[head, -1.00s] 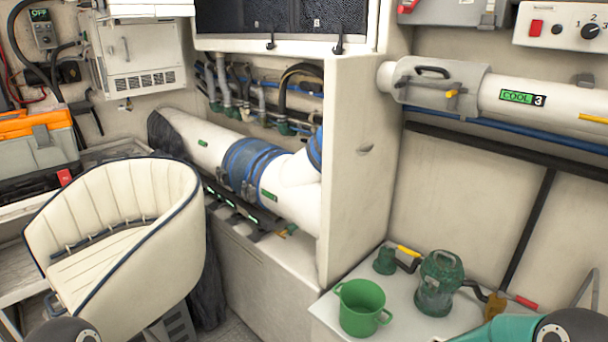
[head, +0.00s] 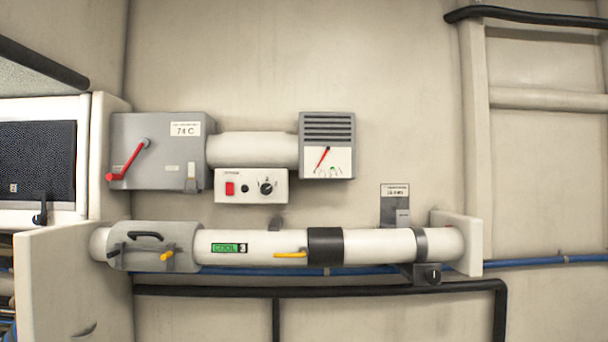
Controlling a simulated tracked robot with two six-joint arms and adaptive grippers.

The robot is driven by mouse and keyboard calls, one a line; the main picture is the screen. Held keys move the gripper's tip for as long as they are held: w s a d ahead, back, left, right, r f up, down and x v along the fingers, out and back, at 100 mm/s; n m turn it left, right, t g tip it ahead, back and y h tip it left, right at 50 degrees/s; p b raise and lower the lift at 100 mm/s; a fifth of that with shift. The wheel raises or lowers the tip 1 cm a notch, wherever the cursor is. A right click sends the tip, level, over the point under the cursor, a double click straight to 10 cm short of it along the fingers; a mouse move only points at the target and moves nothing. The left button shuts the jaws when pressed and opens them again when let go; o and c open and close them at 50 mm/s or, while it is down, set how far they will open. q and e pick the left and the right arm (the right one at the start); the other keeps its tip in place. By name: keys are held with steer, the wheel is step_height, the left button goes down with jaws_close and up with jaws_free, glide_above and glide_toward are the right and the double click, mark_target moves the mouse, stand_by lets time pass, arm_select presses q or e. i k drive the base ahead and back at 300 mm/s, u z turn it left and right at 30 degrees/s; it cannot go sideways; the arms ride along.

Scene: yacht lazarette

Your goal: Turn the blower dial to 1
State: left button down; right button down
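The blower control box (head: 251,186) is a white panel on the back wall, below a white pipe section. It carries a red switch (head: 230,188), a small black button (head: 245,188) and a black dial (head: 266,188) at its right side. Small marks stand around the dial, but they are too small to read, and I cannot tell its setting for sure. Neither of my grippers shows in the head view.
A grey box (head: 160,125) with a red lever is left of the panel. A gauge (head: 327,160) with a red needle is to the right. Below runs a white pipe (head: 375,247) with yellow handles and a green "COOL 3" label. A ladder-like frame (head: 476,120) stands at right.

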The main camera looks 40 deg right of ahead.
mark_target(266, 189)
steer(key=u, duration=1.4)
steer(key=i, duration=0.1)
steer(key=z, duration=2.35)
steer(key=k, duration=0.5)
steer(key=i, duration=0.25)
steer(key=u, duration=0.25)
